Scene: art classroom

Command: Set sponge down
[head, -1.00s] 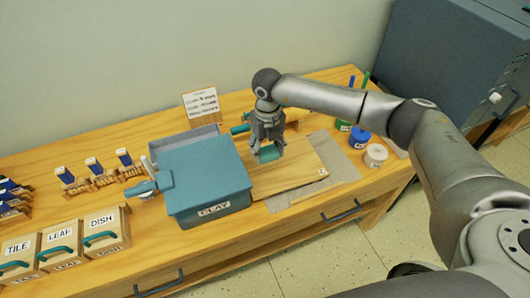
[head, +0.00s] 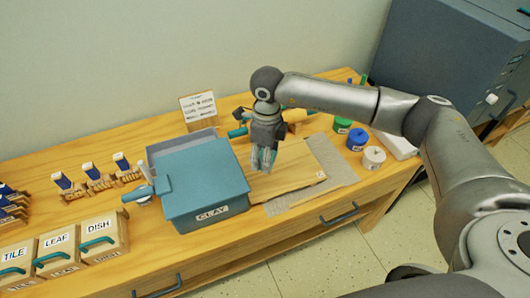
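My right gripper (head: 264,163) points down over the wooden board (head: 297,177), just right of the blue CLAY bin. Its fingers appear closed around the teal sponge (head: 264,158), of which only a narrow strip shows between them. I cannot tell whether the sponge touches the board. My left gripper is out of view.
The blue CLAY bin (head: 205,187) stands close on the left, and a rolling pin (head: 295,117) lies behind the gripper. Green, blue and white jars (head: 374,157) stand at right. A small sign (head: 198,106) stands behind. The board's front right is clear.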

